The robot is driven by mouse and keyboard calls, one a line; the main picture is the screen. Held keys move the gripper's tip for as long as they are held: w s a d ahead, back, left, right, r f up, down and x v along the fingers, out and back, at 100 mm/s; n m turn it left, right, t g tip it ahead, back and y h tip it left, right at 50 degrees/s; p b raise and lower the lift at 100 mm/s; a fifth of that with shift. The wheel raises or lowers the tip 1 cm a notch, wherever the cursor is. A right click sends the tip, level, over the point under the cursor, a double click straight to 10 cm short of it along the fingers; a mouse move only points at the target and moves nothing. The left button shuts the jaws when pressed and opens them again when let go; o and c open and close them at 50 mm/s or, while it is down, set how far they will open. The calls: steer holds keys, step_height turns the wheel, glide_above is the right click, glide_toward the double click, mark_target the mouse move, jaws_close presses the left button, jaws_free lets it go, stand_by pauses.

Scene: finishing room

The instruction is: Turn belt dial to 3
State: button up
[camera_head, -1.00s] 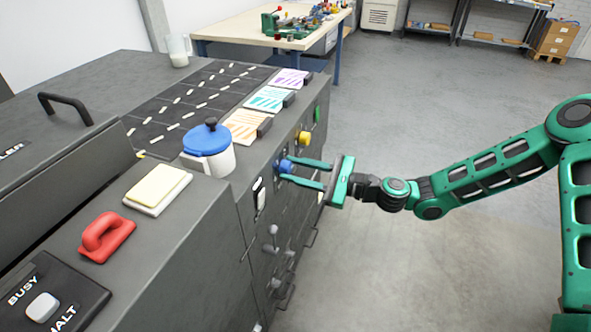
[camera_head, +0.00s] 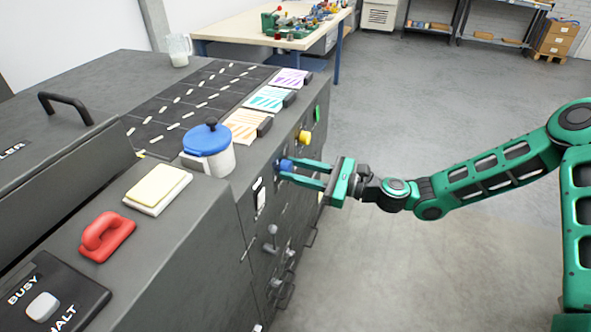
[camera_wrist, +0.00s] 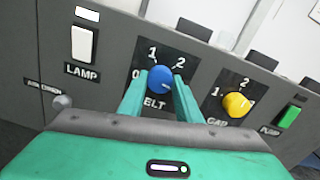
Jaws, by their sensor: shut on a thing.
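The blue belt dial (camera_wrist: 160,79) sits on a dark plate on the machine's front panel. The figures 0, 1 and 2 show around it in the wrist view; a 3 is not visible, and my finger covers part of the plate's right side. In the head view the dial (camera_head: 285,164) shows at the fingertips. My gripper (camera_wrist: 160,84) is shut on the blue dial, one green finger on each side. It also shows in the head view (camera_head: 287,169). I cannot tell which figure the dial points at.
A yellow gap dial (camera_wrist: 237,105) and a green button (camera_wrist: 289,117) lie right of the belt dial. A white lamp switch (camera_wrist: 82,44) is to its left. Levers (camera_head: 271,240) stick out below. A blue-lidded pot (camera_head: 209,150) stands on top.

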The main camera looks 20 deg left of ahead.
steer(key=o, duration=1)
steer(key=shift+w+d+f, duration=0.1)
steer(key=shift+w+d, duration=0.05)
steer(key=shift+w, duration=0.2)
steer(key=shift+c, duration=0.2)
steer(key=shift+o, duration=0.6)
steer(key=shift+s, duration=0.15)
steer(key=d, duration=1)
steer(key=shift+s+d, duration=0.3)
steer(key=shift+d, duration=0.05)
steer(key=shift+f, duration=0.1)
